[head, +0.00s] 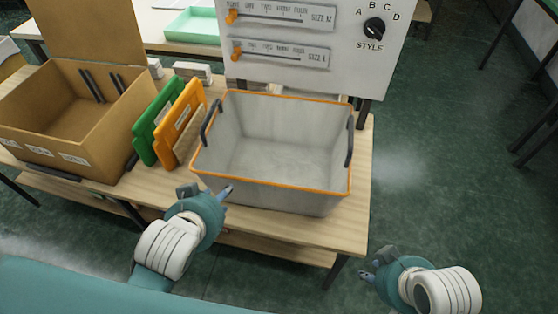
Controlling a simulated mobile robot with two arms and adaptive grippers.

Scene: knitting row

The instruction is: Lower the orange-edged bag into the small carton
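The orange-edged bag (270,152) is a grey open-topped tote with an orange rim and two dark handles. It stands upright and looks empty on the wooden table. An open brown carton (75,125) with a raised back flap stands at the left end of the table, apart from the bag. My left gripper (207,190) is open in front of the bag's near left corner; I cannot tell whether it touches. My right gripper (377,264) is open and empty over the floor, right of the table and well away from the bag.
A green folder-like item (158,122) and an orange one (184,122) stand between carton and bag. A white control panel (290,35) with sliders and a knob rises behind the bag. The wooden table (358,185) ends just right of the bag, with open floor beyond.

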